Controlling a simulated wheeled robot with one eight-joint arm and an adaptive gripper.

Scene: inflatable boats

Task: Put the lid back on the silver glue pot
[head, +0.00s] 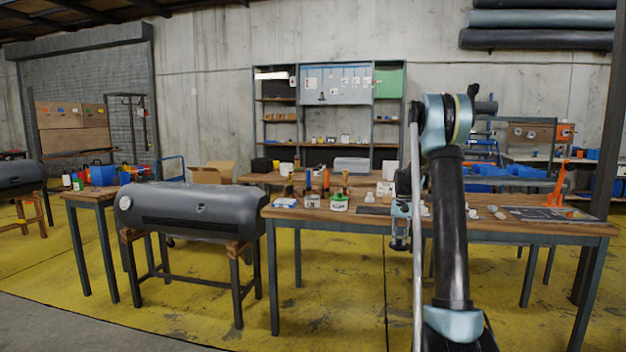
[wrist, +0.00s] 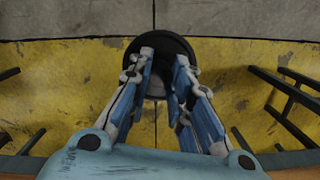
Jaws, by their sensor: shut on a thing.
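In the wrist view my gripper (wrist: 160,82) is closed on a dark round lid (wrist: 160,45), whose wide rim shows beyond the fingertips. In the head view my gripper (head: 399,240) points down at the near side of the workbench (head: 500,228); I cannot make out the lid there. A small grey pot (head: 312,201), which may be the silver glue pot, stands on the left part of the bench, left of my gripper and apart from it. A pot with a green label (head: 338,203) stands beside it. The pots' tops are too small to read.
Upright handles or bottles (head: 326,181) stand close behind the pots. A grey inflatable tube (head: 190,208) lies on trestles left of the bench. An orange tool (head: 558,185) stands at the bench's right. Yellow floor (wrist: 60,90) lies below my gripper.

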